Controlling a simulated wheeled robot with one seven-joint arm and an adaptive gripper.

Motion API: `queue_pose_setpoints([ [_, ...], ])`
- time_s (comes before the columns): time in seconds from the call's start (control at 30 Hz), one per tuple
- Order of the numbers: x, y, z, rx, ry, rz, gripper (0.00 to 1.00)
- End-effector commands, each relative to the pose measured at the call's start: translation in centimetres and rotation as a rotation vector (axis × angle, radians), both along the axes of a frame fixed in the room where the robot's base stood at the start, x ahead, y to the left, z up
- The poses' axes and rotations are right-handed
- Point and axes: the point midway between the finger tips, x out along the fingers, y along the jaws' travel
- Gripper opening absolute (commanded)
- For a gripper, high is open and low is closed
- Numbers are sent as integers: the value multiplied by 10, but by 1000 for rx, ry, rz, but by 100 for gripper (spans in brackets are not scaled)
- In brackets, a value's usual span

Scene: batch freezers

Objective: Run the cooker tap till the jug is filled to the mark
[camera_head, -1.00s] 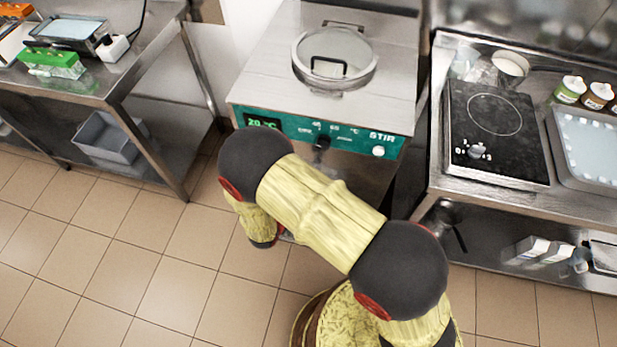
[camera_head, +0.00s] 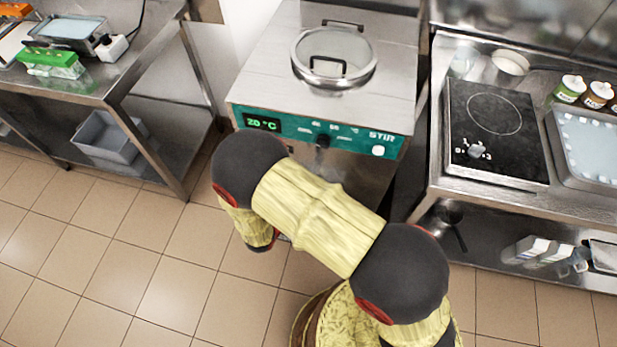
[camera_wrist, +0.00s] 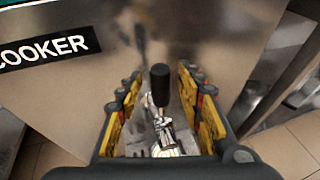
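The cooker is a steel cabinet (camera_head: 260,75) with a round lidded top and a green panel reading 20 °C. In the wrist view its front (camera_wrist: 85,100) carries a black COOKER label (camera_wrist: 45,48). The tap, with a black lever (camera_wrist: 160,85) and a shiny metal body (camera_wrist: 163,127), stands out from that front. My gripper (camera_wrist: 159,74) is open, with its yellow-padded fingers on either side of the lever; gaps show on both sides. A pale, shiny patch lies below the tap, but I cannot tell whether it is the jug. The jug's mark and water level cannot be made out.
A steel counter with a black hob (camera_head: 495,135) stands right of the cooker. A steel table (camera_head: 110,85) with a grey bin (camera_head: 105,138) beneath it stands at left. Tiled floor between them is clear. My arm hides the lower cooker front in the head view.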

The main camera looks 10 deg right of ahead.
Motion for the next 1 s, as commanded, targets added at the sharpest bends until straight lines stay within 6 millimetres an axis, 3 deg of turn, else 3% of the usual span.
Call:
queue_pose_setpoints([
  [0.3,-48,37,20,2,-2,5,37],
  [0.5,-71,51,29,1,-1,3,37],
  [1.0,-81,57,33,1,-1,0,37],
])
